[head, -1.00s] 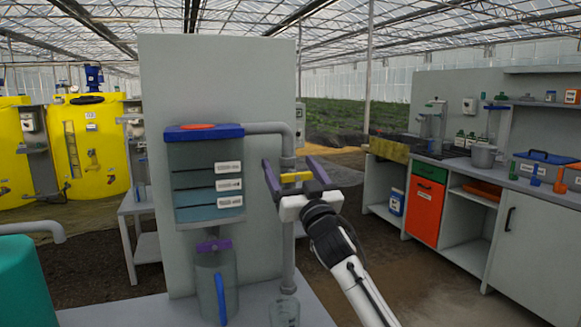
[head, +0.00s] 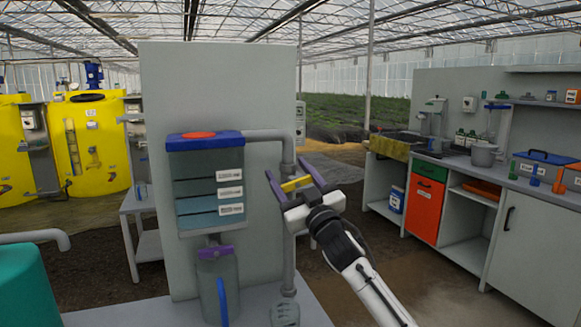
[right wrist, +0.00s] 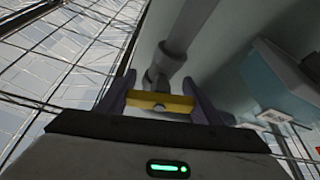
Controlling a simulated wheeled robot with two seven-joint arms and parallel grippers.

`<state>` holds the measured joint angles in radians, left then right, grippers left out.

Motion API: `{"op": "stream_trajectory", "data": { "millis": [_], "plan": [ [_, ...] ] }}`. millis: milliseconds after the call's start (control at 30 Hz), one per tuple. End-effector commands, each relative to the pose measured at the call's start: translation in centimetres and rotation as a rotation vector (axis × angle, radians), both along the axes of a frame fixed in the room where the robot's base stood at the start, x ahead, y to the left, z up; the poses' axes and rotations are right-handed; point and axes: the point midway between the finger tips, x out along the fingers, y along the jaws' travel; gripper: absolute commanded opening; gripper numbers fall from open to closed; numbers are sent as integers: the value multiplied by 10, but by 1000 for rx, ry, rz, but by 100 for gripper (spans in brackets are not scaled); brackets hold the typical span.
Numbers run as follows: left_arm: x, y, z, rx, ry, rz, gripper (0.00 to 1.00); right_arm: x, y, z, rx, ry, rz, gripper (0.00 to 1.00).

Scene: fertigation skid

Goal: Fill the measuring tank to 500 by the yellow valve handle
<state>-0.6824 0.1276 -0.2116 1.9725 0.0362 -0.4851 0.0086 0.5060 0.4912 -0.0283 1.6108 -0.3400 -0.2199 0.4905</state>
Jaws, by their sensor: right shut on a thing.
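The measuring tank (head: 180,208) hangs on the grey panel, clear-walled with a blue lid and a red spot on top. It has several dark level lines with white labels (head: 230,193), whose print is too small to read. Bluish water shows in its lower part; I cannot tell its exact level. The yellow valve handle (head: 296,184) sits on the grey pipe right of the tank, slightly tilted. My right gripper (head: 295,183) is shut on it; the right wrist view shows the handle (right wrist: 160,102) between the purple fingers. My left gripper is out of view.
A purple handle (head: 215,252) sits under the tank, above a clear jug with a blue handle (head: 222,298). The grey panel (head: 260,95) stands close behind. A teal vessel (head: 22,285) is at lower left. A workbench (head: 462,245) stands at right.

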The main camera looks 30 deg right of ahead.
Motion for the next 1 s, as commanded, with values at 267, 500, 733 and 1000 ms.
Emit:
{"op": "stream_trajectory", "data": {
  "millis": [267,500,733,1000],
  "plan": [
    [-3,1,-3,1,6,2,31,0,0,1,-3,-2,0,63],
    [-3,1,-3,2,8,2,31,0,0,1,-1,-2,0,78],
    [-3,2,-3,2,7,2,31,-5,1,-3,-1,-1,1,78],
    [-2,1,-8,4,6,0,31,-46,6,-21,-2,1,1,78]
  ]
}}
